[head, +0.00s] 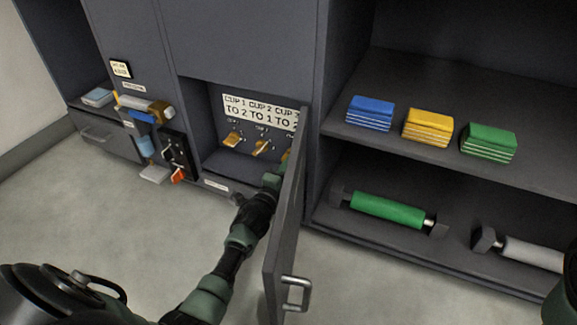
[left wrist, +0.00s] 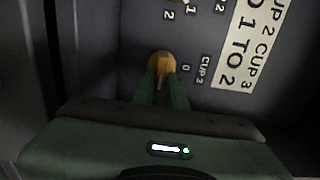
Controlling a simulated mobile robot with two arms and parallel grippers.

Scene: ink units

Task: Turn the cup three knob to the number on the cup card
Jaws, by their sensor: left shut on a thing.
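The cup card (head: 258,112) is a white strip at the back of an open recess; in the left wrist view its end (left wrist: 245,45) reads CUP 3 TO 2. The yellow-orange cup three knob (left wrist: 161,60) has a 0 and a CUP 3 label to its right in that view. In the head view it is mostly hidden behind the open door. My left gripper (left wrist: 164,90) is shut on this knob, a finger on each side. In the head view the gripper (head: 278,172) reaches in past the door. The knob's exact pointing direction is unclear. My right gripper is out of view.
The open grey door (head: 287,225) stands close along the right of my left arm. The other cup knobs (head: 232,139) (head: 261,148) are left of the gripper. Shelves at right hold a blue block (head: 370,112), a yellow block (head: 428,126), a green block (head: 488,141) and a green roller (head: 387,211).

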